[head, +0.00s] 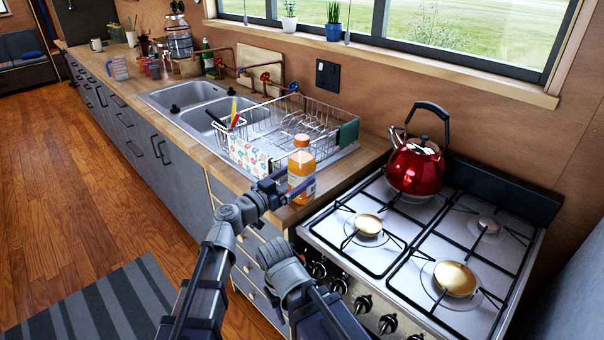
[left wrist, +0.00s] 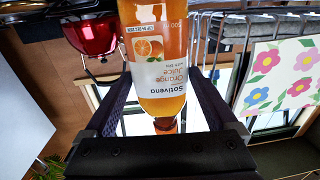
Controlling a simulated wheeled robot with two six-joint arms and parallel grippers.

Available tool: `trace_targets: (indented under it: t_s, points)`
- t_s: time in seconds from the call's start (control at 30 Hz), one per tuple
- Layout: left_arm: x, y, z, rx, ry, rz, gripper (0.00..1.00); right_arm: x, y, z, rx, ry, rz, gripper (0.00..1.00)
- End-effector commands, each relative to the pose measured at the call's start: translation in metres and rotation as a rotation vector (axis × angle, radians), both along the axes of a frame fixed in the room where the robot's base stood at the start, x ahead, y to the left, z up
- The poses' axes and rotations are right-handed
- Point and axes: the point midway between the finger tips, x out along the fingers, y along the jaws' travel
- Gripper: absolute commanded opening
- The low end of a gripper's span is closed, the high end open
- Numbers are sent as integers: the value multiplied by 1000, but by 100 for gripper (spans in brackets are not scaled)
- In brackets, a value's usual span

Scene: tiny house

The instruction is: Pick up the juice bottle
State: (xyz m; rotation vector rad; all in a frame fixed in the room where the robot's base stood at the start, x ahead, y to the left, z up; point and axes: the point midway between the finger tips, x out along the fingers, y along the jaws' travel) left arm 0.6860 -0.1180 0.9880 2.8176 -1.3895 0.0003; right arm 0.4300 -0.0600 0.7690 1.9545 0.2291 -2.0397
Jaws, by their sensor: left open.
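A gap shows on each side near the bottle's cap end. My right gripper is not in view.
A wire dish rack (head: 272,125) with a flowered cloth (head: 248,157) stands close behind and left of the bottle. The gas stove (head: 345,262) with a red kettle (head: 415,166) is to the right. The sink (head: 190,100) lies farther left.

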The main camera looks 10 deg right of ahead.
Motion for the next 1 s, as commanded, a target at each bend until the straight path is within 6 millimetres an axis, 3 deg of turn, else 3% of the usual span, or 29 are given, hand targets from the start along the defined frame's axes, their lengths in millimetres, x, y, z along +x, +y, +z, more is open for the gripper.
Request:
trace_targets:
  t_s: [0.2, 0.43, 1.0]
  points:
    - [20, -24, 2, 0, 0, -2, 91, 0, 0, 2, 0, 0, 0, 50]
    - [19, -25, 2, 0, 0, 0, 90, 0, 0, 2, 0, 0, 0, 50]
    - [19, -24, 2, 0, 0, 0, 26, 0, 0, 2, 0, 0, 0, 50]
